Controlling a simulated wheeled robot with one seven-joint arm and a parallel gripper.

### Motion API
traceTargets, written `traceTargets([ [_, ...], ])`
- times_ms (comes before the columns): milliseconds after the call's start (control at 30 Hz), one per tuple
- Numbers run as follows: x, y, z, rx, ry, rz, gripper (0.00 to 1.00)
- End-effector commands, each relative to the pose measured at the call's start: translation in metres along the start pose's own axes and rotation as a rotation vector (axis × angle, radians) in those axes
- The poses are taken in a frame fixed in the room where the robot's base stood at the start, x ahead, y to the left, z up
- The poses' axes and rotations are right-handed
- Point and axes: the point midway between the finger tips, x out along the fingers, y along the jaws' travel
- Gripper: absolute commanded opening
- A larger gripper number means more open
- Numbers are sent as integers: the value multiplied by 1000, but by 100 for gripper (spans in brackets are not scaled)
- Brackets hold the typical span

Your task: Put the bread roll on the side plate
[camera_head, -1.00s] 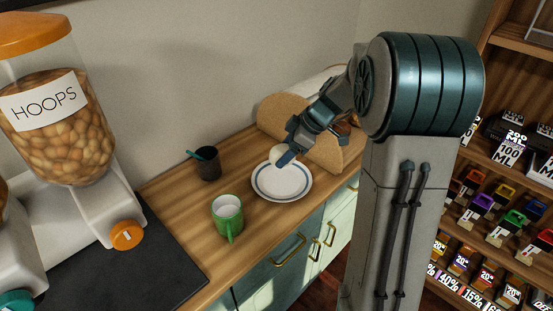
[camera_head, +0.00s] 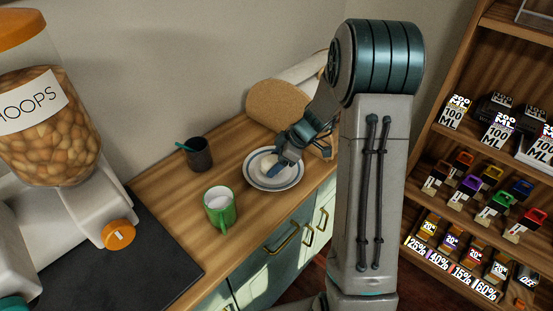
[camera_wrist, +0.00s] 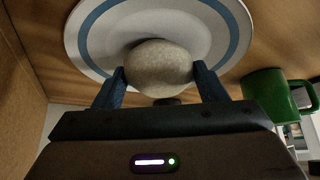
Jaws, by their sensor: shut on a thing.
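The bread roll (camera_wrist: 160,68) is pale and rounded. In the wrist view it sits between the two blue fingers of my gripper (camera_wrist: 162,80), which is shut on it. The side plate (camera_wrist: 208,28) is white with a blue ring and lies behind the roll in that view. In the head view the plate (camera_head: 254,178) stands on the wooden counter, with the roll (camera_head: 268,167) and my gripper (camera_head: 280,168) over it. I cannot tell whether the roll touches the plate.
A green mug (camera_head: 220,208) stands on the counter left of the plate, with a dark cup (camera_head: 198,154) behind it. A brown rounded board (camera_head: 272,100) stands at the wall. A HOOPS dispenser (camera_head: 45,130) is at far left. Shelves of small goods (camera_head: 490,180) are right.

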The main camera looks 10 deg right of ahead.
Motion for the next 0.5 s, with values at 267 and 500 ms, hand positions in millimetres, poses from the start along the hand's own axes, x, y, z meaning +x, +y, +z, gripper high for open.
traceTargets([
  [267,2,0,1,-1,0,1,43],
  [500,2,0,1,0,0,1,87],
])
